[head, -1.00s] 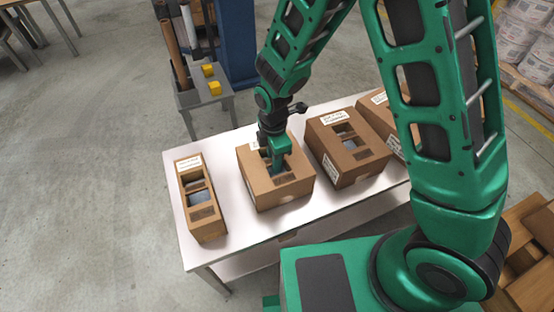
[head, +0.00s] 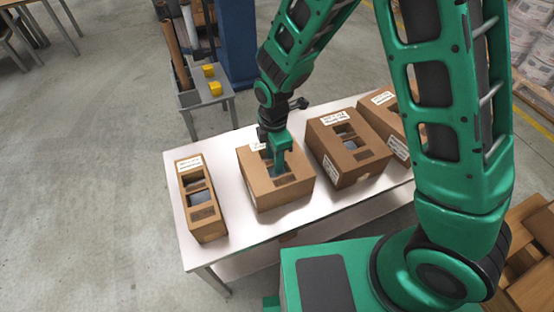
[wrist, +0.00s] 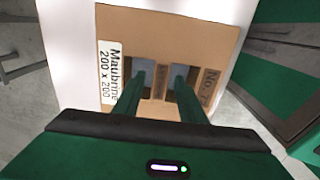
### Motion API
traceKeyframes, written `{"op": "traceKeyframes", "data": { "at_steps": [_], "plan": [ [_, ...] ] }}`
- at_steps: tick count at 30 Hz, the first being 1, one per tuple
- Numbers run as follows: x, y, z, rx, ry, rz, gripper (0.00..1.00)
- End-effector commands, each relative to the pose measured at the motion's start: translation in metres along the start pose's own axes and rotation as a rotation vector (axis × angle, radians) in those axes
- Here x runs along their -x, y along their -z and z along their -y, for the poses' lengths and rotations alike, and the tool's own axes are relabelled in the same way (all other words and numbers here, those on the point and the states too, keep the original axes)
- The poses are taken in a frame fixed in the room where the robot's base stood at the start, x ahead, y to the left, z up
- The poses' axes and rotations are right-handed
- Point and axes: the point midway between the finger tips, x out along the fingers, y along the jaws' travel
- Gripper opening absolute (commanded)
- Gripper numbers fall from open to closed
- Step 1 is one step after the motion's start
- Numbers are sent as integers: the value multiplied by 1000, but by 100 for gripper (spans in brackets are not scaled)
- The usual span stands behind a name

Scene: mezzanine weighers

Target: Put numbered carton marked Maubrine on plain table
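The carton marked Maubrine (wrist: 205,38) is brown, with a white label reading "Maubrine 200 x 200" in the wrist view. In the head view it is the carton (head: 258,188) under my gripper, second from the left on a white table (head: 232,243). Its top has two openings with a cardboard strip between them. My gripper (wrist: 160,84) points down, with one finger at each opening, either side of the strip. The fingers look apart, with gaps to the strip. The fingertips (head: 277,172) are partly hidden in the head view. I cannot tell which table is the plain one.
A narrow carton (head: 205,222) stands to the left and a larger carton (head: 338,170) close to the right, with another (head: 385,118) beyond. A small grey stand (head: 190,97) with yellow blocks is behind. A brown-topped table (head: 12,4) is at far upper left. Floor on the left is clear.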

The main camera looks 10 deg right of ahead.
Motion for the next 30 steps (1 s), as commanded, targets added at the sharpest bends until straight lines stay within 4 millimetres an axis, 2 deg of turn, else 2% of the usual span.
{"op": "traceKeyframes", "data": {
  "at_steps": [9,15,21,27,30],
  "plan": [
    [62,-1,-1,-2,-6,-2,37],
    [90,-1,-1,-2,-3,-2,37],
    [101,-1,0,-2,-1,-1,37],
    [102,-1,0,-2,-1,0,37],
    [105,-8,1,-33,-2,1,37]
  ]
}}
